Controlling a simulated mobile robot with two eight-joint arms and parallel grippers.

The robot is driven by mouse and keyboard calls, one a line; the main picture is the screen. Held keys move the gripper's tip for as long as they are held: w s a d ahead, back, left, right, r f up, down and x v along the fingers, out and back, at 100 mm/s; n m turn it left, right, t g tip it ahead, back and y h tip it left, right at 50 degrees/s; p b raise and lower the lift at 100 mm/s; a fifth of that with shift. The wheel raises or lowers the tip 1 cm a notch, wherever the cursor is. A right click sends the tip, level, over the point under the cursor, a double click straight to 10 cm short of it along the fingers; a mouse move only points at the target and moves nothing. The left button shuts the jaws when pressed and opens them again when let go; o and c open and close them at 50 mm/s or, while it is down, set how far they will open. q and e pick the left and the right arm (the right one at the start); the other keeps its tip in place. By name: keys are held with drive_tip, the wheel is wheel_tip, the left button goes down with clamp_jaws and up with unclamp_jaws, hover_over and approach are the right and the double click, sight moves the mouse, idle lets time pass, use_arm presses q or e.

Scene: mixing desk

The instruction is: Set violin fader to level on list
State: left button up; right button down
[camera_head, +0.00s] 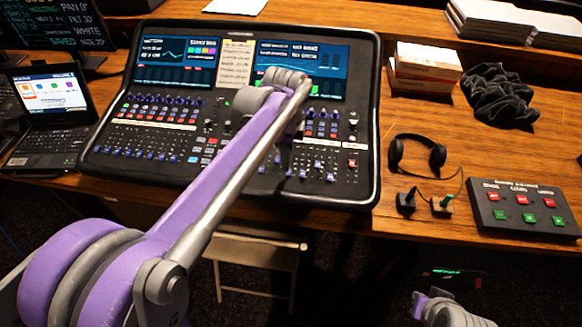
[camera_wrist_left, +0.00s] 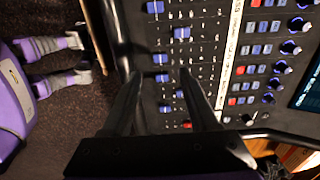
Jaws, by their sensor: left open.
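The mixing desk (camera_head: 140,165) fills the middle of the head view, with rows of blue fader caps along its lower part. A pale paper list (camera_head: 235,64) sits between its two screens; its writing is too small to read. I cannot tell which fader is the violin's. My left gripper (camera_wrist_left: 157,76) is open, its two dark fingers apart over the fader bank. Blue fader caps (camera_wrist_left: 162,77) show between and beyond the fingertips; contact is unclear. In the head view my left arm hides part of the right-hand faders.
A laptop (camera_head: 60,105) stands left of the desk. Headphones (camera_head: 417,155), a button box (camera_head: 524,208), a dark cloth (camera_head: 500,95) and boxes (camera_head: 425,65) lie to the right. A folding chair (camera_head: 255,252) stands below the table's front edge.

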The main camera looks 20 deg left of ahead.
sight(289, 173)
use_arm(q)
drive_tip(key=f, duration=0.7)
drive_tip(key=shift+w, duration=0.4)
clamp_jaws()
idle(0.9)
